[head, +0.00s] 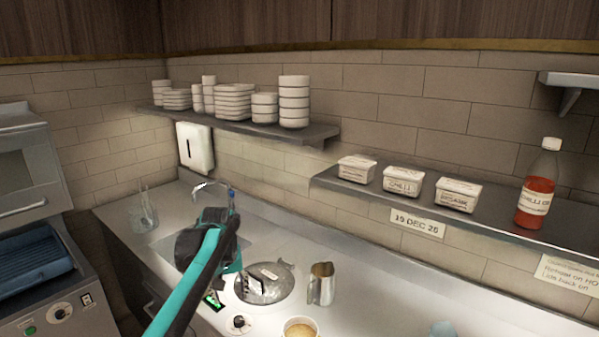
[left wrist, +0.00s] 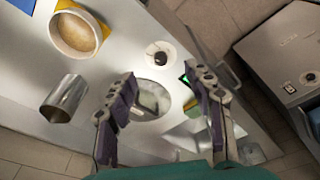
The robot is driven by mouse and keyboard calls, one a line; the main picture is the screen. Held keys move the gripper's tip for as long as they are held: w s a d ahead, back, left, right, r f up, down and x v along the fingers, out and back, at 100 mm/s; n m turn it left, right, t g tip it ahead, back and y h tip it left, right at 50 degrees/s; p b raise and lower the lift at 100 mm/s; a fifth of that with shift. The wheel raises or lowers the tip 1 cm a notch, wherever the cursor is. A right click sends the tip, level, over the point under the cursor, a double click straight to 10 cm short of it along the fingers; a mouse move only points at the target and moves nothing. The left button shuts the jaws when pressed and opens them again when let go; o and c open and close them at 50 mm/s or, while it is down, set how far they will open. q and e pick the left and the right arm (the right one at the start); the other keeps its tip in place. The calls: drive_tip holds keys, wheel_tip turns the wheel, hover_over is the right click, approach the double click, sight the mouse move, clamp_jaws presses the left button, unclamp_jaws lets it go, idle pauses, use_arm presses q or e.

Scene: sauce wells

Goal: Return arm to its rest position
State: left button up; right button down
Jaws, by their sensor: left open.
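My left arm (head: 190,285), teal and black, reaches from the bottom of the head view over the counter. In the left wrist view my left gripper (left wrist: 163,82) has its two fingers apart with nothing held between them. A round metal lid (head: 265,292) with a handle lies in the counter beneath the gripper; it also shows between the fingers in the left wrist view (left wrist: 148,112). My right gripper is not in view.
A metal jug (head: 322,284) and a tub of tan contents (head: 300,328) stand right of the lid. A shelf (head: 400,205) holds labelled tubs and a red sauce bottle (head: 535,190). Glassware (head: 143,215) stands at the left.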

use_arm(q)
drive_tip(key=s+m+t+b, duration=0.2)
drive_tip(key=s+t, duration=0.1)
drive_tip(key=s, duration=1.3)
drive_tip(key=s+d+f+m+t, duration=0.1)
drive_tip(key=s+f+t, duration=0.1)
drive_tip(key=s+f, duration=0.7)
drive_tip(key=s, duration=0.3)
drive_tip(key=shift+m+b, duration=0.3)
drive_tip(key=shift+b, duration=0.1)
drive_tip(key=shift+f, duration=0.1)
